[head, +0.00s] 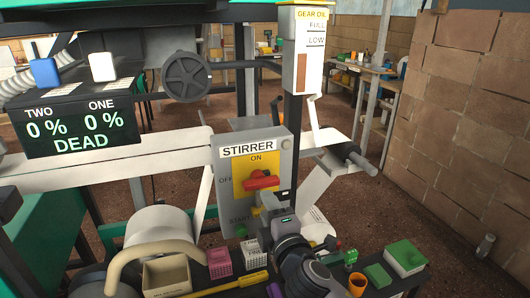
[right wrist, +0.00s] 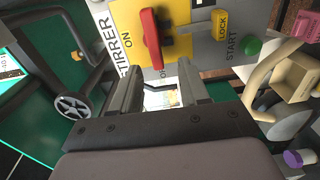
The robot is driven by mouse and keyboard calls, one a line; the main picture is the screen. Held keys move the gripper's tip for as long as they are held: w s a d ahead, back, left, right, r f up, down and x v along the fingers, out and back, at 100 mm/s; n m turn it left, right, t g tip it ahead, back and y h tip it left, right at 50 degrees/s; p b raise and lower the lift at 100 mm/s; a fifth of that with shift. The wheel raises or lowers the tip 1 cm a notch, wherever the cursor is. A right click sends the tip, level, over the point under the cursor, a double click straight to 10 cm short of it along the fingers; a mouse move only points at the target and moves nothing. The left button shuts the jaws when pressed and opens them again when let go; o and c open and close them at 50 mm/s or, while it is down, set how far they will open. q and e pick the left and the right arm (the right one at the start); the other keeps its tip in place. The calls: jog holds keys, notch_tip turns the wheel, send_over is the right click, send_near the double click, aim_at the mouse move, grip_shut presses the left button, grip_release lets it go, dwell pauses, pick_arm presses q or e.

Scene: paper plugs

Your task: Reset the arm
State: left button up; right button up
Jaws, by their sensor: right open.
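My right arm comes up from the bottom of the head view. Its gripper (head: 266,203) is just below the red rotary knob (head: 262,180) on the stirrer panel (head: 281,158). In the right wrist view the two fingers (right wrist: 157,80) are spread apart with nothing between them. The red knob (right wrist: 151,40) is just beyond the fingertips, and I cannot tell whether a finger touches it. The yellow plate (right wrist: 185,45) with ON and LOCK labels and the green start button (right wrist: 251,46) show there too. My left gripper is not in view.
A crowded bench with a beige bin (head: 167,277), a pink basket (head: 220,263), an orange cup (head: 357,284) and green boxes (head: 405,257) lies below. A gauge post (head: 303,50), a handwheel (head: 187,76) and a display (head: 75,125) reading DEAD stand around. A brick wall (head: 470,110) is right.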

jog(key=s+d+f+m+g+h, duration=0.1)
jog(key=s+d+f+m, duration=0.25)
jog(key=f, duration=0.25)
jog(key=s+d+f+m+g, duration=0.2)
jog(key=s+f+m, duration=0.1)
jog(key=s+f, duration=0.15)
jog(key=s+d+f+m+g+h, duration=0.1)
jog(key=s+d+f+m, duration=0.15)
jog(key=f, duration=0.35)
jog(key=s+d+f+m+g, duration=0.1)
jog(key=s+d+f+m, duration=0.2)
jog(key=s, duration=0.2)
jog(key=s+d+f+m+h, duration=0.1)
jog(key=s+d+f+m, duration=0.2)
jog(key=s, duration=0.3)
jog(key=s+d+f+m+g, duration=0.1)
jog(key=s+d+f+m, duration=0.2)
jog(key=s+d+m, duration=0.1)
jog(key=shift+s+d+f+g, duration=0.3)
jog(key=shift+s+d, duration=0.15)
jog(key=shift+s, duration=0.65)
